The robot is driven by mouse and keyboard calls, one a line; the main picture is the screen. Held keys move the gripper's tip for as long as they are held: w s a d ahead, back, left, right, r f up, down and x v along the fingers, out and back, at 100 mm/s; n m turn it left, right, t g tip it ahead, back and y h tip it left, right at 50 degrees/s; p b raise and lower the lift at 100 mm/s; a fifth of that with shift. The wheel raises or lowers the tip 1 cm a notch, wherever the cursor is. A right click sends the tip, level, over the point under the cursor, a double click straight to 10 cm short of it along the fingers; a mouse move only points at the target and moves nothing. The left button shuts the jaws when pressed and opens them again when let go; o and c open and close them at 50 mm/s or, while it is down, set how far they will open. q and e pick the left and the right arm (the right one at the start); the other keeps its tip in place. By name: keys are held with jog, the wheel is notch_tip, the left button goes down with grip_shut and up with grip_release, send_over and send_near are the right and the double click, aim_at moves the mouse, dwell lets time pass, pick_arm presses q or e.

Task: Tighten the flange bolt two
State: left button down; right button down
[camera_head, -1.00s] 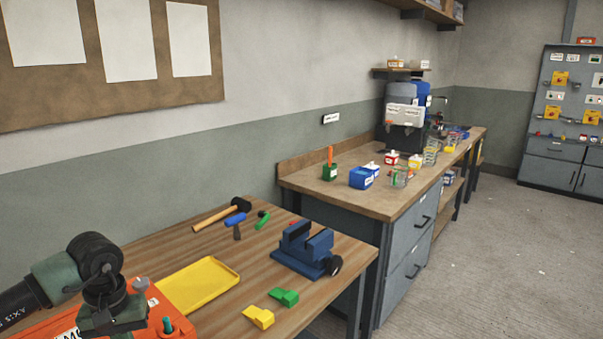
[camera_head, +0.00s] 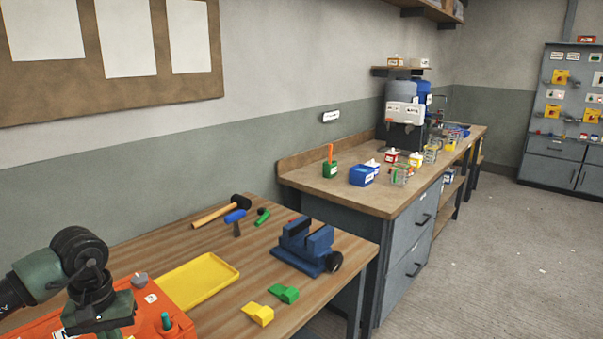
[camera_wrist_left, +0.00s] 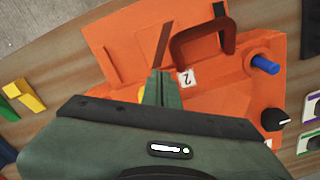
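An orange mould (camera_head: 178,325) lies at the table's near left in the head view; it fills much of the left wrist view (camera_wrist_left: 110,40). There a white label "2" (camera_wrist_left: 187,78) is beside a dark red C-shaped handle (camera_wrist_left: 203,38). A blue peg (camera_wrist_left: 264,64) and a black knob (camera_wrist_left: 273,119) are on its right part. My left gripper (camera_wrist_left: 163,85) points down at the mould near the label, its two narrow fingers close together. Whether they hold a bolt is hidden. In the head view my left gripper (camera_head: 100,325) is over the mould, fingertips unclear. No flange bolt is clearly identifiable.
A yellow tray (camera_head: 205,282), yellow block (camera_head: 258,314), green block (camera_head: 284,294), blue vise (camera_head: 305,247) and a hammer (camera_head: 222,211) lie on the wooden table. A second bench (camera_head: 320,185) with small containers stands behind.

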pick_arm(q)
jog(key=shift+s+a+b, duration=0.1)
jog(key=shift+a+b, duration=0.2)
jog(key=shift+a, duration=0.3)
jog(key=shift+s+a, duration=0.1)
jog(key=shift+s, duration=0.2)
notch_tip(320, 180, up, 6)
jog(key=p, duration=0.3)
jog(key=shift+p, duration=0.35)
